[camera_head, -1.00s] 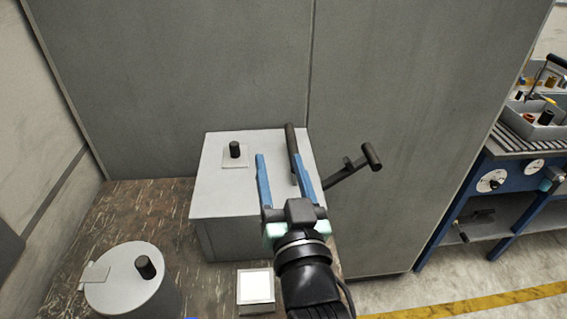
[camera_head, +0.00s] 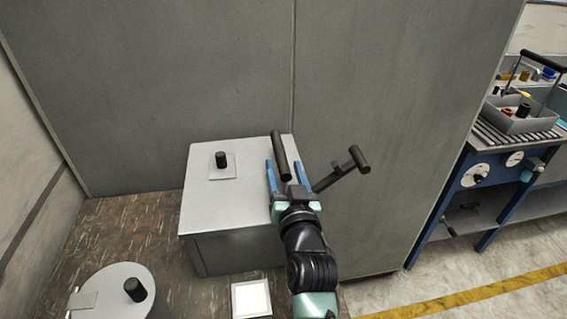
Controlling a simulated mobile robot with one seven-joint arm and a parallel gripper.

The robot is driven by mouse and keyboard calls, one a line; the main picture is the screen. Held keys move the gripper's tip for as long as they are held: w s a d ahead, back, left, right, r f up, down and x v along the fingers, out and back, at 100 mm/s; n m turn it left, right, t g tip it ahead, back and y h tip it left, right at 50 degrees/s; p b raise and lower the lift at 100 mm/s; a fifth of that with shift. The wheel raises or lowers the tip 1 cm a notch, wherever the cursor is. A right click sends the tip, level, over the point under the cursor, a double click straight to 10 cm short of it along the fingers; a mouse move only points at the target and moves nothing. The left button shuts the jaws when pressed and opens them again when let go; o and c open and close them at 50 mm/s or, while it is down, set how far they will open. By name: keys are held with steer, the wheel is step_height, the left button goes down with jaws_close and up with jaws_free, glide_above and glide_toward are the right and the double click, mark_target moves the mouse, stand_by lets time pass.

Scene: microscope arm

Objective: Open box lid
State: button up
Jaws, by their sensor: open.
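The grey box (camera_head: 205,215) stands on the brown table, shut, with its flat lid on top. A short black knob (camera_head: 221,160) on a light square plate sits on the lid's left half. My gripper (camera_head: 285,174) is open at the box's right edge, with its two blue fingers pointing away from me. A dark cylindrical bar (camera_head: 279,157) shows between the fingers in the picture; I cannot tell whether they touch it. My gripper and wrist hide part of the box's right side.
A dark crank-like handle (camera_head: 352,163) sticks out right of the box. A round grey canister (camera_head: 105,290) with a black knob stands at the lower left. A white square pad (camera_head: 251,299) lies in front of the box. A tall grey panel (camera_head: 180,90) closes the back.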

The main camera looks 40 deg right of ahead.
steer(key=shift+x, duration=0.85)
jaws_close()
stand_by(0.9)
